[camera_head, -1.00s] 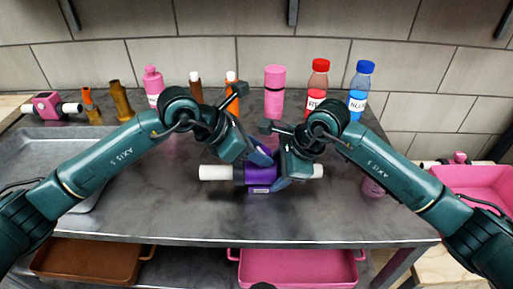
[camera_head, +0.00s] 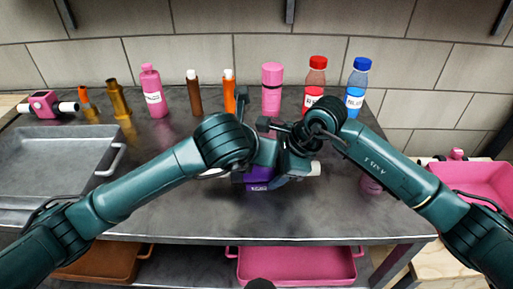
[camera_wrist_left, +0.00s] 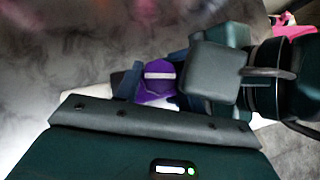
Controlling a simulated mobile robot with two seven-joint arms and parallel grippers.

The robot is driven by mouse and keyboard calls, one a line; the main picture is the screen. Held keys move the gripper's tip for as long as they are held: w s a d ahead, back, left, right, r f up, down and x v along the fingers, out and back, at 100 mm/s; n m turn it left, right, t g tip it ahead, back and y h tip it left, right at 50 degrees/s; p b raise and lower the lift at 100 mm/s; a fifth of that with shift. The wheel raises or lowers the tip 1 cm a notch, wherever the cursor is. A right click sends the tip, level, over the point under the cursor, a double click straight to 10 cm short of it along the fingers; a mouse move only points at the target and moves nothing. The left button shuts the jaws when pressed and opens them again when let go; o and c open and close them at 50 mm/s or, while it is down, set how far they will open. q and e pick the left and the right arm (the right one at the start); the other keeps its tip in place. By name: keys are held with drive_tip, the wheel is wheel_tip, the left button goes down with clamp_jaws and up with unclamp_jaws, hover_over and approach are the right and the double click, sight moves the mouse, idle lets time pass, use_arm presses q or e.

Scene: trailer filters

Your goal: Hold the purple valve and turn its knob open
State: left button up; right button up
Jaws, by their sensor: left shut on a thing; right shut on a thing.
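The purple valve (camera_head: 258,184) is at the middle of the grey table, largely covered by my arms. One white pipe end (camera_head: 316,168) sticks out at its right; the left end is hidden behind my left arm. My right gripper (camera_head: 284,175) is shut on the valve from the right. My left gripper (camera_head: 262,160) reaches in from above and left, its fingers mostly hidden. In the left wrist view the valve's purple part with a pale stripe (camera_wrist_left: 158,82) sits between dark blue fingers. My left gripper appears shut on the knob; the knob's angle is not clear.
A metal tray (camera_head: 35,185) lies at left. Several bottles, including a pink one (camera_head: 152,92), a red-capped one (camera_head: 315,85) and a blue-capped one (camera_head: 358,85), line the back. A pink valve (camera_head: 45,103) stands back left. A pink bin (camera_head: 470,180) is at right.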

use_arm(q)
drive_tip(key=shift+f+n+y, duration=0.1)
drive_tip(key=shift+n+y, duration=0.3)
drive_tip(key=shift+n, duration=0.1)
drive_tip(key=o, duration=1)
drive_tip(key=shift+d, duration=0.1)
drive_tip(key=shift+s, duration=0.1)
drive_tip(key=shift+s+r, duration=0.35)
drive_tip(key=shift+r, duration=0.2)
drive_tip(key=shift+a+v, duration=0.15)
drive_tip(key=shift+v, duration=1.55)
drive_tip(key=shift+a+v, duration=0.1)
drive_tip(key=shift+v, duration=1.6)
drive_tip(key=shift+f, duration=0.1)
